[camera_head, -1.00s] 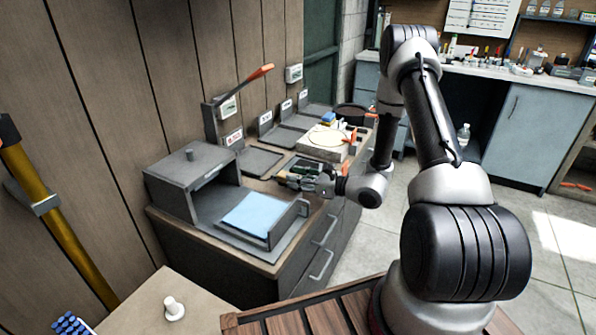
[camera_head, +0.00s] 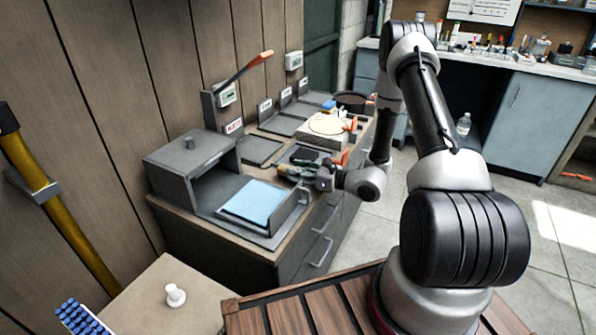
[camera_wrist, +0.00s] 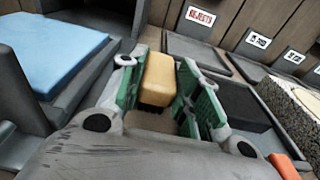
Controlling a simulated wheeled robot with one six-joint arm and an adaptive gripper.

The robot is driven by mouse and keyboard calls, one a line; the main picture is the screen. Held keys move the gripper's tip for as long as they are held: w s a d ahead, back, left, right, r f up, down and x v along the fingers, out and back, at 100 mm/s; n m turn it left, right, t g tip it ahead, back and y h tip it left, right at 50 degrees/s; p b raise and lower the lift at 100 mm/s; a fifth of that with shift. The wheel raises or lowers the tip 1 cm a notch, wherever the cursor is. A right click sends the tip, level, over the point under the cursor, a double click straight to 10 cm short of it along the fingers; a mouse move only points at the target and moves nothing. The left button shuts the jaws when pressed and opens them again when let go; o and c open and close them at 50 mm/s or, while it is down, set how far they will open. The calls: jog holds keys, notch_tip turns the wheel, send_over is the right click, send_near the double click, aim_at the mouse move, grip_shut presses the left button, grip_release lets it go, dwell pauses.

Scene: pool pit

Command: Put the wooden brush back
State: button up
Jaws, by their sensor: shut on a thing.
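The wooden brush shows as a tan block (camera_wrist: 158,80) between the green-sided fingers of my gripper (camera_wrist: 162,92) in the wrist view. In the head view my gripper (camera_head: 288,178) is over the front edge of the grey cabinet top, to the right of the blue pad. The brush is too small there to make out clearly. I cannot tell whether it touches the surface below.
A blue pad (camera_head: 253,201) lies in a grey holder beside a dark box (camera_head: 190,165). A REJECTS tray (camera_head: 260,151) looks empty. A dark block (camera_wrist: 242,106) lies in a tray right of my gripper. A pale stone block (camera_head: 325,131) stands behind.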

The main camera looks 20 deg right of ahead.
jog(key=shift+f, duration=0.35)
jog(key=o, duration=1.2)
